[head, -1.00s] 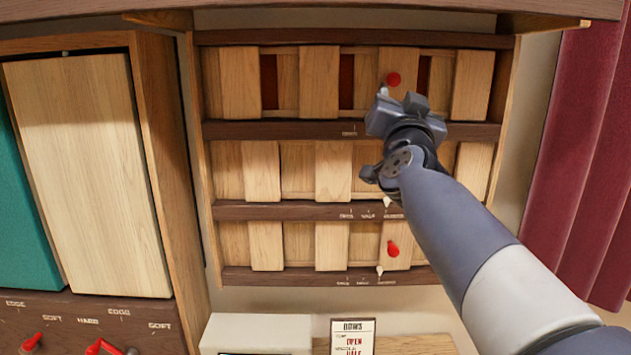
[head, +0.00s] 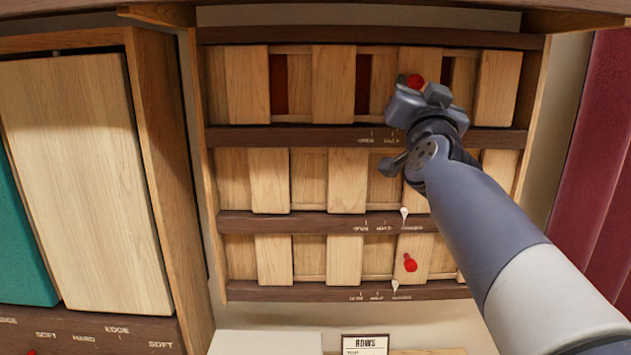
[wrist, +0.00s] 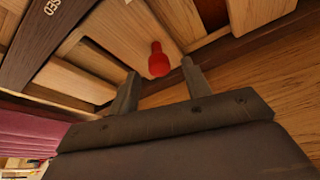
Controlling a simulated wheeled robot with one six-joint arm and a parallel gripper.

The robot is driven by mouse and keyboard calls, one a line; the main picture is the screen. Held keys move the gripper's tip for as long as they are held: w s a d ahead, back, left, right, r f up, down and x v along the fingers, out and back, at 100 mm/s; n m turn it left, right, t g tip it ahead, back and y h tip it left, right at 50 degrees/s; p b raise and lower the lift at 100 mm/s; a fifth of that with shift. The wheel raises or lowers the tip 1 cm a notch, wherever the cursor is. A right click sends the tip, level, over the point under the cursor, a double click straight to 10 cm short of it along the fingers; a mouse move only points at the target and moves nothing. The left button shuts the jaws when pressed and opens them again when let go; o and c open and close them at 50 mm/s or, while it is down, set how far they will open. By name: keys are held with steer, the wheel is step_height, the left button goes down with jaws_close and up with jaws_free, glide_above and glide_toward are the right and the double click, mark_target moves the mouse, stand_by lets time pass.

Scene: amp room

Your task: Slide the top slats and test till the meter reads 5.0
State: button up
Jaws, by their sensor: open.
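The top row of wooden slats (head: 332,85) shows dark red gaps between its slats. Its red knob (head: 415,80) is partly behind my gripper (head: 424,93) in the head view. In the wrist view my open gripper (wrist: 160,88) has the red knob (wrist: 158,60) between its fingertips, with gaps on both sides, not gripped. The top rail (head: 300,138) shows OPEN and HALF marks; its pointer and third mark are hidden. The meter is not readable; a white box (head: 265,343) at the bottom, possibly its housing, shows only its top.
The middle row (head: 347,180) and bottom row (head: 344,260) show no red gaps; their white pointers are at the rightmost marks. The bottom row has a red knob (head: 410,263). A ROWS sign (head: 365,344) is below. A wooden panel (head: 85,180) stands left, a red curtain (head: 600,170) right.

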mark_target(417, 85)
steer(key=shift+p+x, duration=0.4)
steer(key=shift+x, duration=1.7)
